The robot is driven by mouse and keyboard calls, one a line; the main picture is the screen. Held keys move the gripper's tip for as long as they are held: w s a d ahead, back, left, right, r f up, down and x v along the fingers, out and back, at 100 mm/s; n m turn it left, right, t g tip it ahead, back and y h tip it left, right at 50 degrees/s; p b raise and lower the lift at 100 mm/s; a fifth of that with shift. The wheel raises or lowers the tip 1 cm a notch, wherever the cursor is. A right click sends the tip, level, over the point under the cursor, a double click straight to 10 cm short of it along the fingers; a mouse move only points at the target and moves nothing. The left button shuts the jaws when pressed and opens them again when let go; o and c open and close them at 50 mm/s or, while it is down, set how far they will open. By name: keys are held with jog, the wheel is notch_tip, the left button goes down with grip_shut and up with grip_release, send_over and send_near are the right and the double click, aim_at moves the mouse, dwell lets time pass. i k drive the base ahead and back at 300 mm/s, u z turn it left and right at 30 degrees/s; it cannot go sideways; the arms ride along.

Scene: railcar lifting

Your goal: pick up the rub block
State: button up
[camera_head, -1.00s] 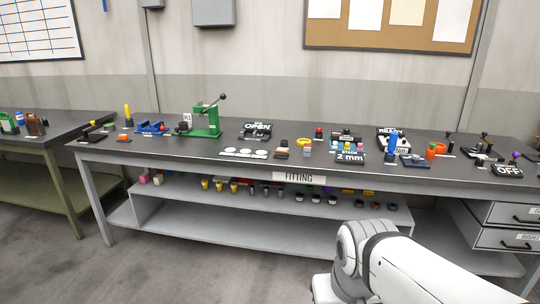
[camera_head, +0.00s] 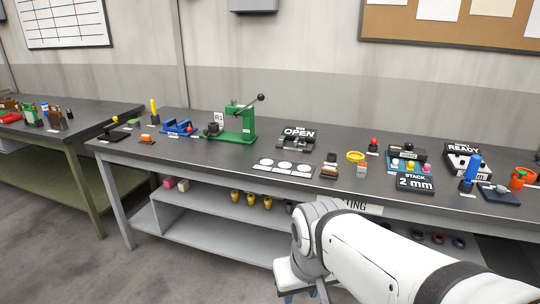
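I cannot tell for certain which item is the rub block. A small dark and tan block (camera_head: 329,171) sits near the front edge of the bench, right of a plate with white discs. A small pale and orange block (camera_head: 362,171) stands to its right. My white arm reaches in from the lower right. My gripper (camera_head: 300,296) is at the bottom edge, in front of and below the bench top, partly cut off. Its fingers are too little seen to tell open from shut. It is well apart from the blocks.
The dark workbench (camera_head: 150,165) holds a green press (camera_head: 238,125), a blue vise (camera_head: 178,127), an OPEN sign (camera_head: 298,133) and a STACK 2 mm sign (camera_head: 415,183). Yellow and dark parts sit on the shelf below. A second bench (camera_head: 80,122) stands at left. Floor at lower left is clear.

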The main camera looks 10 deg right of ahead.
aim_at(327, 172)
jog(key=z, duration=0.15)
jog(key=i, duration=1.55)
jog(key=z, duration=0.9)
jog(key=k, duration=0.6)
jog(key=z, duration=0.15)
jog(key=i, duration=0.7)
jog(key=u, duration=0.1)
